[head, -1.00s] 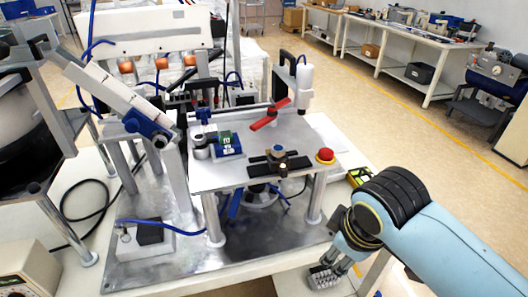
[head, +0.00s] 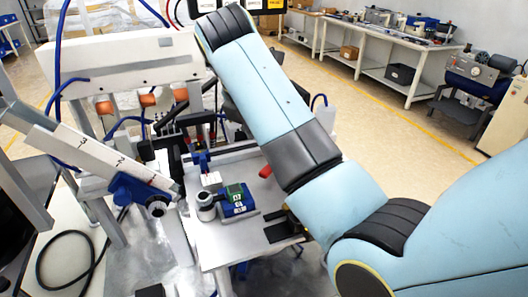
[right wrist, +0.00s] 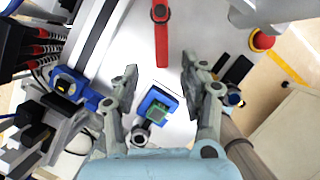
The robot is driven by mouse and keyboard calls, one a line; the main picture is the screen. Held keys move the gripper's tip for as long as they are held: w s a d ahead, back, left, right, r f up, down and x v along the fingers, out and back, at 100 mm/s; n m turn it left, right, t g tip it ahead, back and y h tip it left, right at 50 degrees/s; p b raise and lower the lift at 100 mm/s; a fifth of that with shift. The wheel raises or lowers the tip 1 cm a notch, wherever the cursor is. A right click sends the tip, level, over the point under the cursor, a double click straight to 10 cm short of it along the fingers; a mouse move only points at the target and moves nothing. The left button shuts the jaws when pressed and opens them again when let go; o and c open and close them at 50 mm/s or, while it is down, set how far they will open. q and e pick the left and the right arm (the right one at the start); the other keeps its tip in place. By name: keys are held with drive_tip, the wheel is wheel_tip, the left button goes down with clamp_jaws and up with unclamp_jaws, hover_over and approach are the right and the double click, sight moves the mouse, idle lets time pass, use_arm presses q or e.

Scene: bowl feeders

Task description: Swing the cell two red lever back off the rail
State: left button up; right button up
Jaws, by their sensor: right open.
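The red lever (right wrist: 161,38) shows in the right wrist view as a long red bar with a dark pivot, running from the top edge down over the pale plate (right wrist: 177,60). In the head view only a small red piece (head: 265,171) of it shows beside my right arm, which hides the rest. My right gripper (right wrist: 160,78) is open and empty in the right wrist view. Its two fingers stand apart to the left and right, with the lever's near end roughly between and just ahead of the tips. Contact does not show. My left gripper is not in view.
A blue block with a green piece (head: 235,192) sits on the plate and shows between my fingers in the wrist view (right wrist: 158,107). A red button (right wrist: 262,40) is at the right. A white chute (head: 100,158) slants on the left.

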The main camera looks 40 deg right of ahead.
sight(268, 168)
drive_tip(key=f, duration=0.1)
drive_tip(key=d+f, duration=0.1)
drive_tip(key=f, duration=0.1)
drive_tip(key=shift+s+d, duration=0.2)
drive_tip(key=shift+s, duration=0.05)
drive_tip(key=shift+w+d+f, duration=0.15)
drive_tip(key=shift+w+f, duration=0.05)
drive_tip(key=shift+f, duration=0.25)
drive_tip(key=shift+w+d+f, duration=0.15)
drive_tip(key=shift+w+f, duration=0.05)
drive_tip(key=shift+f, duration=0.25)
drive_tip(key=shift+p+x, duration=0.35)
drive_tip(key=shift+x, duration=1.65)
drive_tip(key=shift+w+f, duration=0.1)
drive_tip(key=shift+c, duration=1.8)
drive_tip(key=c, duration=0.4)
clamp_jaws()
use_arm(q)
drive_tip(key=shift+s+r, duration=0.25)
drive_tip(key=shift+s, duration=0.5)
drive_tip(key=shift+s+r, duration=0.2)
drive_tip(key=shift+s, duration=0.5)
